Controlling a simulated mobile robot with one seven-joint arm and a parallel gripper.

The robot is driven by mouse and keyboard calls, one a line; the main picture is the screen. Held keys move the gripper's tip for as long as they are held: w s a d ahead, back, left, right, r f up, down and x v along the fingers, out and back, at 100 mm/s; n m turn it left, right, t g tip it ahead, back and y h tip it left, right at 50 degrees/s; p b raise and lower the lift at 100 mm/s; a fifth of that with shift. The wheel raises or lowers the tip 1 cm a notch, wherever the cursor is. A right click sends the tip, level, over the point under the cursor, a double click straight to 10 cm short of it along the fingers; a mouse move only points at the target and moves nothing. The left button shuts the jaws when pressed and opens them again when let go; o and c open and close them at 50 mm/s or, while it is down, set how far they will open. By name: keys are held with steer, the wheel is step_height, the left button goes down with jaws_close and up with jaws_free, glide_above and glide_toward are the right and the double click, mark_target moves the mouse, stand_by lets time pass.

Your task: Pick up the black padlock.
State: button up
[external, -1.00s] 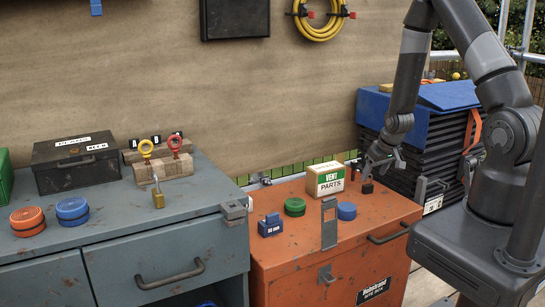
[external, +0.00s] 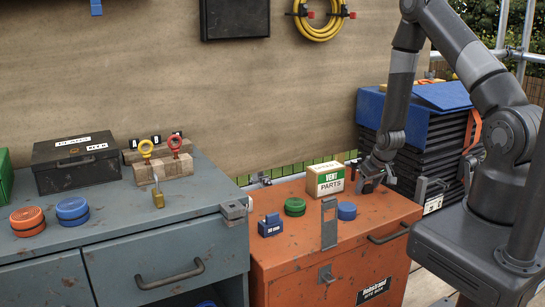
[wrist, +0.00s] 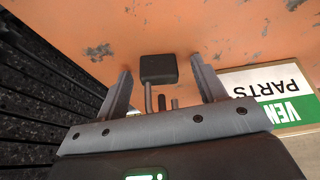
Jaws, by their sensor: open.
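The black padlock (wrist: 158,69) lies on the orange box top, its dark block body and grey shackle showing in the wrist view. My gripper (wrist: 161,68) is open, with one finger on each side of the padlock body and visible gaps between. In the external view my gripper (external: 371,182) is low over the right back part of the orange box (external: 290,262) and largely hides the padlock. I cannot tell whether the fingers touch the box top.
A vent parts carton (external: 325,180) stands just left of my gripper. A blue round tin (external: 347,211) and a green one (external: 295,207) are nearer the front. A dark stack (external: 425,150) under a blue cover rises on the right. A brass padlock (external: 158,199) is on the grey cabinet.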

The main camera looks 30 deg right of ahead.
steer(key=shift+c, duration=0.2)
steer(key=c, duration=1.1)
steer(key=shift+r, duration=0.1)
